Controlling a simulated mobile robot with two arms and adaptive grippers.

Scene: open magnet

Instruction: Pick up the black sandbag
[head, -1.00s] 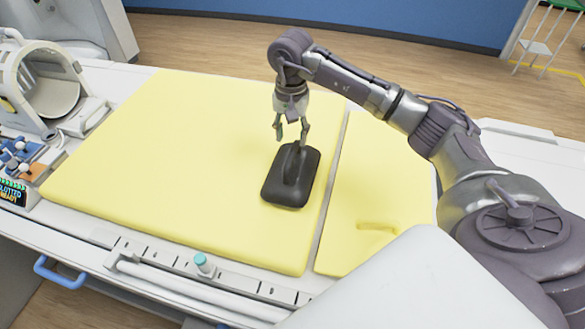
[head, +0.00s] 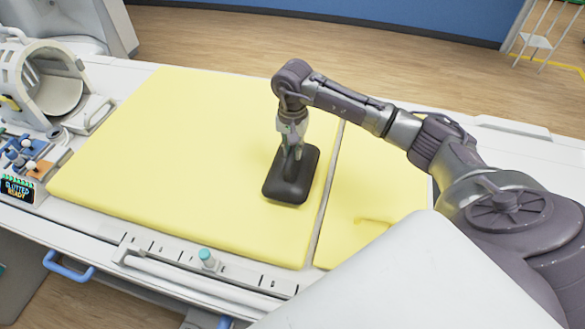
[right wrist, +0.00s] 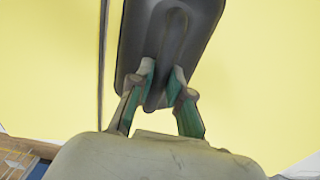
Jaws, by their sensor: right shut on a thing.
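The black sandbag (head: 287,187) lies on the yellow mat near the seam between its two pads. It has a raised ridge or handle along its top. My right gripper (head: 291,150) comes down on it from above, and its fingers are shut on the ridge. In the right wrist view the gripper (right wrist: 160,88) has one finger on each side of the ridge of the sandbag (right wrist: 196,28). The sandbag appears to rest on the mat. My left gripper is not in view.
The yellow mat (head: 150,150) covers most of the white table. A white ring-shaped coil (head: 50,82) and a small box with a lit sign (head: 17,189) stand at the left. A teal-capped knob (head: 206,256) sits on the front rail. The mat left of the sandbag is clear.

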